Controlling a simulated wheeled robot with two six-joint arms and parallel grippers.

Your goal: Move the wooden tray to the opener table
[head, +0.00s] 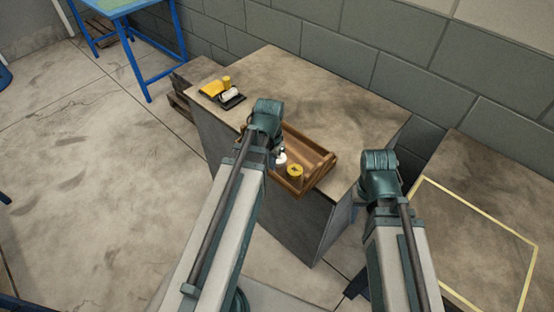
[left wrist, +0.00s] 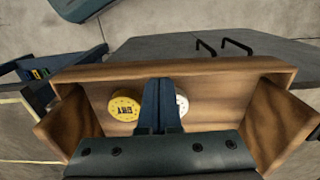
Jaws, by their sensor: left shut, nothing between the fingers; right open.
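The wooden tray (head: 319,160) sits on the worn grey-brown top of a cabinet, near its front edge. In the left wrist view the tray's long wooden wall (left wrist: 215,68) runs across the picture. A yellow round tin (head: 295,170) and a white round item (head: 281,158) are inside it. My left gripper (left wrist: 158,88) is shut and empty over the tray, its fingers between the yellow tin (left wrist: 124,106) and the white item (left wrist: 182,106). My right gripper (head: 361,207) is open beside the cabinet's right side, mostly hidden by its wrist. No table is labelled as the opener table.
Yellow items (head: 212,88) and a small black tray (head: 233,102) with a white roll lie at the cabinet top's far left. A blue-framed table (head: 118,8) stands at the back left. A surface with a yellow outlined rectangle (head: 480,215) is at right. The cabinet top behind the tray is clear.

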